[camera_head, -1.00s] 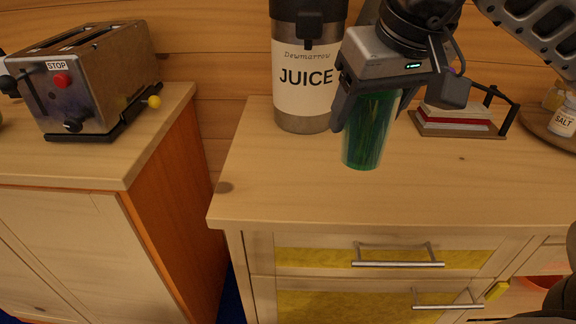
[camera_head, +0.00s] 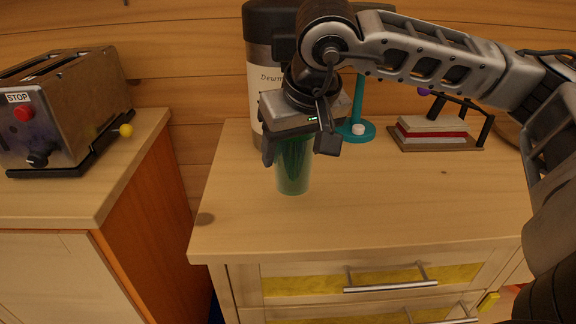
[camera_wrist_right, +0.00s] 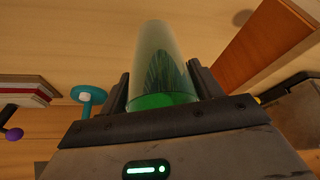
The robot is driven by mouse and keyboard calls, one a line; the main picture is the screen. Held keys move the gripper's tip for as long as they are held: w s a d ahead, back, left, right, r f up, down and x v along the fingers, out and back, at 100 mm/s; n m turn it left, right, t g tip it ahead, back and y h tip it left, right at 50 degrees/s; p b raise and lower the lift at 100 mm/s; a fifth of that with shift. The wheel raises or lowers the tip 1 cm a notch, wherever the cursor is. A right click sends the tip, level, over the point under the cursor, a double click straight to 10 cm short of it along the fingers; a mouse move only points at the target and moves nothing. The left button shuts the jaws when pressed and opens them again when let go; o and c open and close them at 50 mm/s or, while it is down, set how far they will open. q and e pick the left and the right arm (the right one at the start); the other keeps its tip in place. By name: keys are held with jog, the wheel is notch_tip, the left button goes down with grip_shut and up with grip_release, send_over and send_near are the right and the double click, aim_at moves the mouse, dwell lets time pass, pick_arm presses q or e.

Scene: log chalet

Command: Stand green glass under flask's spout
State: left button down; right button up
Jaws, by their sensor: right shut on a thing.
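The green glass (camera_head: 294,172) is upright between the fingers of my right gripper (camera_head: 298,146), which is shut on it. The glass is in front of the flask (camera_head: 256,92), at the left part of the counter; I cannot tell whether its base touches the wood. In the right wrist view the glass (camera_wrist_right: 163,65) stands between both fingers. The flask is a dark and steel cylinder with a pale label. My right gripper and arm hide its spout and most of its front. My left gripper is not in view.
A teal stand (camera_head: 357,130) is right of the flask. A napkin holder (camera_head: 436,132) with red and white napkins is farther right. A toaster (camera_head: 62,110) stands on the separate left cabinet, across a gap. The counter's front (camera_head: 400,215) is clear.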

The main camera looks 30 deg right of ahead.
aim_at(288, 163)
jog(key=shift+w+a+f, duration=0.1)
jog(key=shift+w+f, duration=0.1)
jog(key=shift+f, duration=0.05)
jog(key=shift+w+a+f, duration=0.1)
jog(key=shift+w+f, duration=0.05)
jog(key=shift+f, duration=0.8)
jog(key=shift+w+f, duration=0.15)
jog(key=shift+f, duration=0.8)
jog(key=shift+f+b, duration=0.2)
jog(key=shift+b, duration=0.2)
jog(key=o, duration=1.1)
jog(key=shift+s+r+p, duration=0.1)
jog(key=shift+r+p, duration=0.2)
jog(key=shift+r, duration=0.3)
jog(key=p+v, duration=0.1)
jog(key=v, duration=1)
jog(key=shift+r, duration=0.15)
